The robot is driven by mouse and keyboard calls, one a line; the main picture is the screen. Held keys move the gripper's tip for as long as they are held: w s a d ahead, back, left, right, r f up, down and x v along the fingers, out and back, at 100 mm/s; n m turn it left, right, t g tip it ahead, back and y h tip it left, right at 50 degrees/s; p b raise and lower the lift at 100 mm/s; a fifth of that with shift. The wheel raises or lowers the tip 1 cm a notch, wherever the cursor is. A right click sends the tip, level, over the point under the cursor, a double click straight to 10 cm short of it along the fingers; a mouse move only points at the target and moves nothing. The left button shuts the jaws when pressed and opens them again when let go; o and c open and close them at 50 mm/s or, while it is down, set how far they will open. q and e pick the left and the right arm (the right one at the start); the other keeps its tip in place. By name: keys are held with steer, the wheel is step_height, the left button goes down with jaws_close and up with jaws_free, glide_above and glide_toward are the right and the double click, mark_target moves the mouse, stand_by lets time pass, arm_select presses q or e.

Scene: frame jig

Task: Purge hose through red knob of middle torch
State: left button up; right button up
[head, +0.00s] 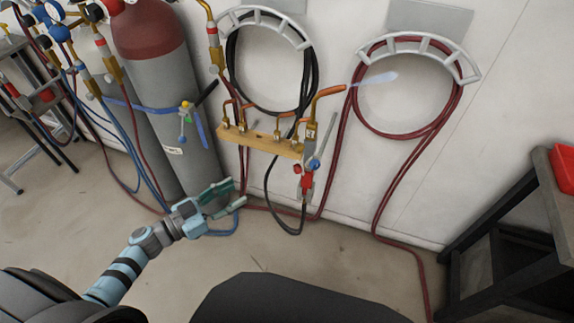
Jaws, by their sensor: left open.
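A brass torch (311,131) with a bent copper tip hangs at the right end of a wooden rack (258,141) on the wall. A red knob (297,169) and a blue knob (315,164) show low on it. A pale blue flame-like streak (378,80) lies to the right of its tip. I cannot tell for sure which torch is the middle one. Dark and red hoses run down below this torch. My left gripper (238,193) is open and empty, low in front of the grey cylinder, left of and below the knobs and apart from them. My right gripper is not in view.
A grey cylinder with a red top (172,100) stands behind my left gripper. Coiled black hose (314,75) and red hose (459,100) hang on wall hooks. A dark table frame (497,235) stands at the right. Hoses lie along the floor; the floor in front is mostly clear.

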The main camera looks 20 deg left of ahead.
mark_target(295, 169)
arm_select(q)
steer(key=d+r+m+g+h, duration=0.2)
steer(key=d+r+h, duration=0.1)
steer(key=d+r, duration=0.1)
steer(key=shift+t+y, duration=0.3)
steer(key=x, duration=1.2)
steer(key=shift+w+d+f, duration=0.2)
steer(key=shift+w+f, duration=0.05)
jaws_close()
